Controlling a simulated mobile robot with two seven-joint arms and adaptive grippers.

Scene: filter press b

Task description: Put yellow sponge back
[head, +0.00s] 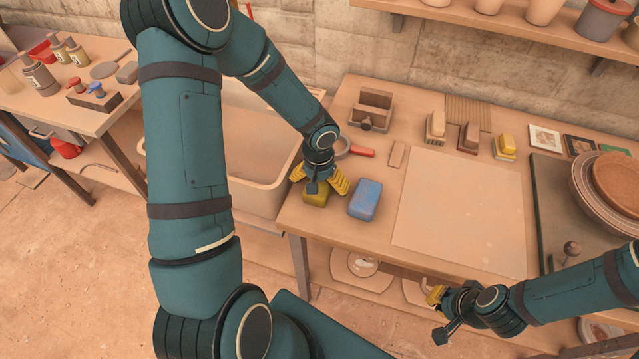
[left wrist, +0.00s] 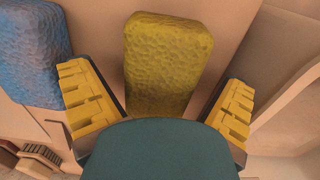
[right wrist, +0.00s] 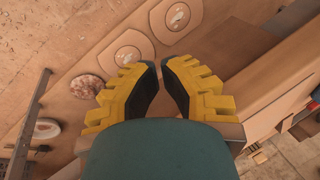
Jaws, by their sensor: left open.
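The yellow sponge (head: 317,193) lies at the table's front left corner, mostly under my left gripper (head: 320,182). In the left wrist view the yellow sponge (left wrist: 168,62) lies ahead, between the spread fingers of the left gripper (left wrist: 160,108). That gripper is open, with a visible gap on each side of the sponge. The blue sponge (head: 365,200) lies just right of it, and it also shows in the left wrist view (left wrist: 32,55). My right gripper (head: 437,296) is beyond the table's front edge. Its fingertips (right wrist: 160,68) are close together with nothing between them.
A sink basin (head: 262,140) stands left of the table. A pale board (head: 460,215) covers the table's middle. Behind are a wooden box (head: 371,108), a red-handled tool (head: 361,152), a small block (head: 397,155) and several brushes (head: 436,127). A dark board (head: 550,215) is at right.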

